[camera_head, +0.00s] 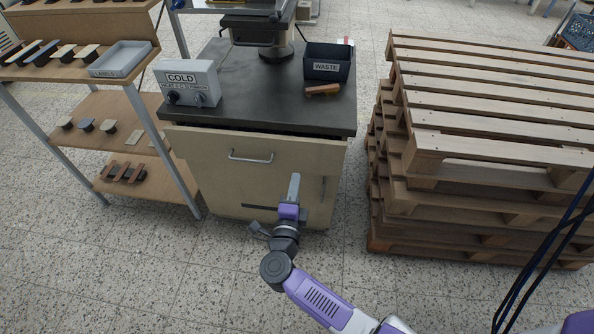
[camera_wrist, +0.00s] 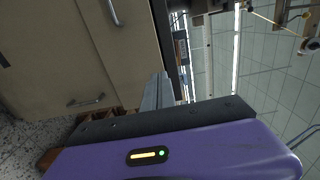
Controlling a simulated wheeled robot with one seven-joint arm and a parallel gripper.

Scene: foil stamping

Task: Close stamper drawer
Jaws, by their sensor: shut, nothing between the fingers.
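The stamper cabinet has a beige front with a silver drawer handle (camera_head: 250,157) near its top. The drawer front (camera_head: 215,150) sits under the dark worktop (camera_head: 240,112), with a dark gap along its upper edge; it looks slightly pulled out. My gripper (camera_head: 294,186) is shut and empty, in front of the cabinet, lower and to the right of that handle. Its fingers show edge-on in the wrist view (camera_wrist: 158,92), beside the beige front (camera_wrist: 45,45). The drawer handle also shows there at the top (camera_wrist: 112,12). I cannot tell whether the fingers touch the front.
Stacked wooden pallets (camera_head: 480,150) stand close on the right. A shelf rack (camera_head: 105,110) stands on the left. A control box (camera_head: 190,82) and waste bin (camera_head: 328,63) are on the worktop.

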